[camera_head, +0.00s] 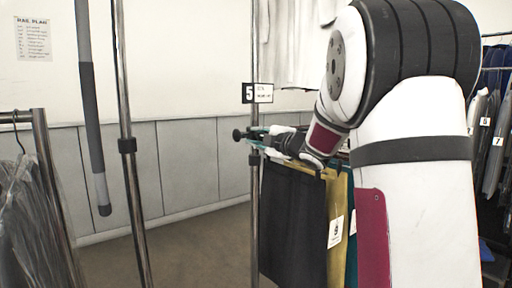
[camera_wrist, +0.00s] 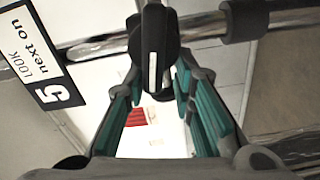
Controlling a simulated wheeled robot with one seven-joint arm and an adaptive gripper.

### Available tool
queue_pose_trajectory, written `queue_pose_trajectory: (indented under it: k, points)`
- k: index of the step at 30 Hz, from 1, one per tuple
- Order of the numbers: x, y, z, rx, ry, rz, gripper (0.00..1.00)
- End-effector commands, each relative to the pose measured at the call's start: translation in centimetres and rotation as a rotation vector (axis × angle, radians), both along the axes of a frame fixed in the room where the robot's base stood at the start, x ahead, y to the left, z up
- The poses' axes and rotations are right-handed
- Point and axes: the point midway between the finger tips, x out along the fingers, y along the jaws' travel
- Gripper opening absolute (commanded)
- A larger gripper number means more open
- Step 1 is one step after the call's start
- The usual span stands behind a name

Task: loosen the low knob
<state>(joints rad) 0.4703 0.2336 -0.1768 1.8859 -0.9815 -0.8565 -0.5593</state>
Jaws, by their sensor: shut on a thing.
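The low knob (camera_head: 238,134) is small and dark and sits on an upright chrome post (camera_head: 255,190), below a sign with a 5. My gripper (camera_head: 256,138) reaches in from the right, level with the knob. In the wrist view the knob (camera_wrist: 153,48) is black with a white line along it, in front of the post (camera_wrist: 95,48). My gripper (camera_wrist: 155,65) is shut on the knob, with its teal-padded fingers on either side. The fingertips and the contact are partly hidden behind the knob.
The sign (camera_head: 257,93) is close above my gripper; it also shows in the wrist view (camera_wrist: 42,65). Dark and mustard garments (camera_head: 292,215) hang just below my arm. Another post (camera_head: 126,190) and a covered clothes rack (camera_head: 30,215) stand left. The floor between is clear.

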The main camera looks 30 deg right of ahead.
Motion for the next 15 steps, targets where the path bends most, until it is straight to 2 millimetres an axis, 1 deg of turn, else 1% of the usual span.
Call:
queue_pose_trajectory:
  k: [1, 7, 15]
  points:
    - [-0.23, -0.89, 0.54, -0.035, -0.018, -0.019, 0.00]
    - [-0.26, -0.82, 0.42, -0.136, -0.020, -0.018, 0.00]
    - [-0.31, -0.80, 0.51, -0.200, -0.023, -0.018, 0.00]
